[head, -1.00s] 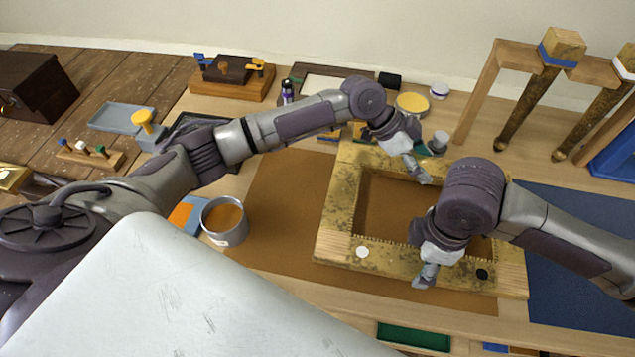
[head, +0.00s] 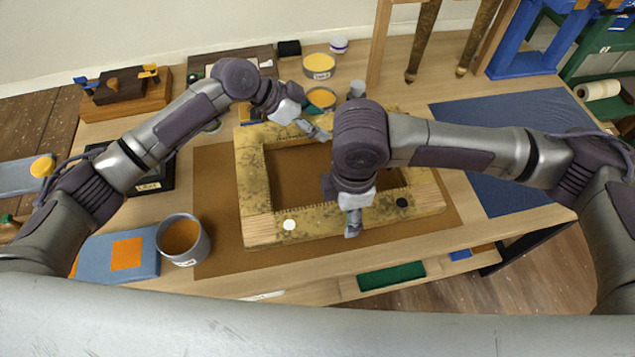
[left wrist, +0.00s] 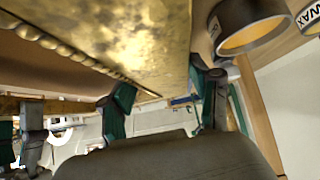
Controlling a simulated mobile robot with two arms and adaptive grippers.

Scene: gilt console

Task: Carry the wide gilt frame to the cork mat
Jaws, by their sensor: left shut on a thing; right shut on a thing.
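The wide gilt frame (head: 252,185), mottled gold with bare wood at its corner joints, is over the brown cork mat (head: 212,205) in the head view, with mat showing on its left and front. Its near rail carries a white dot and a black dot. I cannot tell if it touches the mat. My left gripper (head: 318,132) is shut on the far rail. My right gripper (head: 353,224) is shut on the near rail. In the left wrist view the gilt rail (left wrist: 140,40) lies between the teal fingers (left wrist: 165,100).
A tin of orange contents (head: 182,240) stands left of the frame. Yellow-topped tins (head: 319,66) stand behind it, close to my left gripper. A wooden stand with gilt legs (head: 420,45) is at the back.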

